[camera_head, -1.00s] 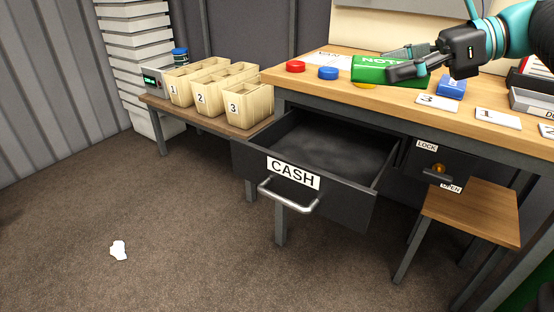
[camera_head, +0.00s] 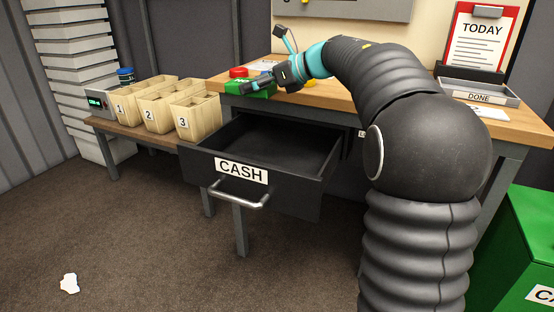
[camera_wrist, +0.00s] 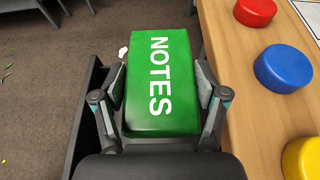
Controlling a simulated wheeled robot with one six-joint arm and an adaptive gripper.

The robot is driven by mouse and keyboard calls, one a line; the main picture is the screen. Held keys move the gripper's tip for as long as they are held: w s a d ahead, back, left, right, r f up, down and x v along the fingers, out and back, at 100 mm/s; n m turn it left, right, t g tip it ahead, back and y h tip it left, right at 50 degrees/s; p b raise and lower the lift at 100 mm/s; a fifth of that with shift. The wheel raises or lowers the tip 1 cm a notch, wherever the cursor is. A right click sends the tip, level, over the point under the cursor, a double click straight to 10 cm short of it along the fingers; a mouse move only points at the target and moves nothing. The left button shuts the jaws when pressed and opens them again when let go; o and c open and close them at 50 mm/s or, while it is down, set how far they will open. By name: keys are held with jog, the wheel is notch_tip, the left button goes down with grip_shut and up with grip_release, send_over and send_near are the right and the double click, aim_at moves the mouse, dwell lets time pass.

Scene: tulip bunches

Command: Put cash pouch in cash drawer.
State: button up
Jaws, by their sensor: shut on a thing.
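The cash pouch is a green block marked NOTES (camera_wrist: 161,85), held between the two fingers of my gripper (camera_wrist: 163,110) in the wrist view. In the head view the pouch (camera_head: 264,91) shows partly behind my gripper (camera_head: 258,84), at the left end of the tabletop and higher than the drawer. My gripper is shut on it. The cash drawer (camera_head: 197,162), dark grey with a CASH label and a silver handle, is pulled open below, and its visible floor is bare. In the wrist view a dark drawer edge (camera_wrist: 84,120) shows left of the pouch.
The wooden tabletop (camera_wrist: 226,70) lies right of the pouch in the wrist view, with red (camera_wrist: 255,11), blue (camera_wrist: 283,68) and yellow (camera_wrist: 303,160) round buttons. Numbered wooden bins (camera_head: 194,118) stand on a low bench left of the drawer. A green box (camera_head: 520,250) is at lower right.

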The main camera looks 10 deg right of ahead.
aim_at(258, 156)
jog(key=f+b, duration=0.1)
jog(key=f, duration=0.5)
jog(key=f+b, duration=0.1)
jog(key=f, duration=0.5)
jog(key=f+b, duration=0.1)
jog(key=f, duration=0.5)
jog(key=shift+w+d+f, duration=0.1)
jog(key=shift+w+f, duration=0.05)
jog(key=shift+w, duration=0.15)
jog(key=shift+f+b, duration=0.15)
jog(key=shift+b, duration=0.25)
jog(key=o, duration=1.3)
jog(key=shift+r+p, duration=0.3)
jog(key=v, duration=0.7)
jog(key=shift+s+d+f, duration=0.1)
jog(key=shift+s+d, duration=0.05)
jog(key=shift+s, duration=0.05)
